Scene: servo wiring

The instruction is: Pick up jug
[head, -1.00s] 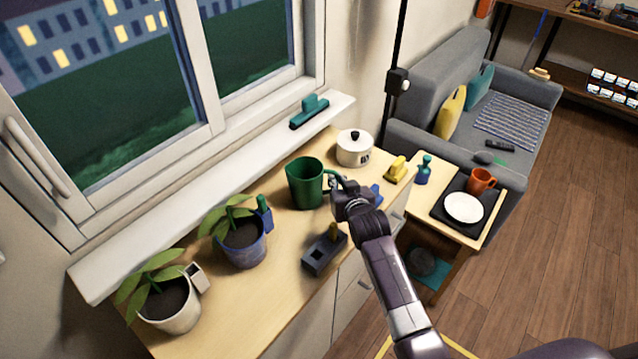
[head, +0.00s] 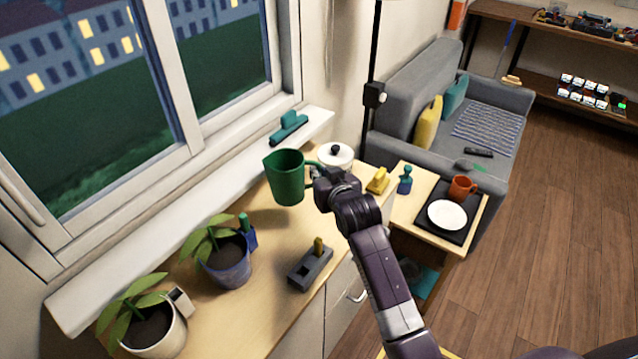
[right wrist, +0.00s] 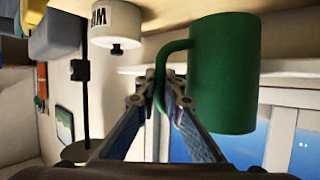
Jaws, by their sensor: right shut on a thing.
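The green jug (head: 287,178) is upright in the head view, above the wooden counter below the window. In the right wrist view the jug (right wrist: 224,75) fills the upper right, with its handle (right wrist: 160,75) between the fingers. My right gripper (head: 322,183) is shut on the jug's handle, on the side away from the window. Its fingers (right wrist: 160,102) show on both sides of the handle in the right wrist view. My left gripper is in neither view.
A white lidded pot (head: 336,157) stands close behind the jug. Potted plants (head: 226,262) and (head: 152,330) a second plant stand on the near counter. A grey block holder (head: 310,268), a yellow object (head: 378,180) and the window sill (head: 200,210) are around.

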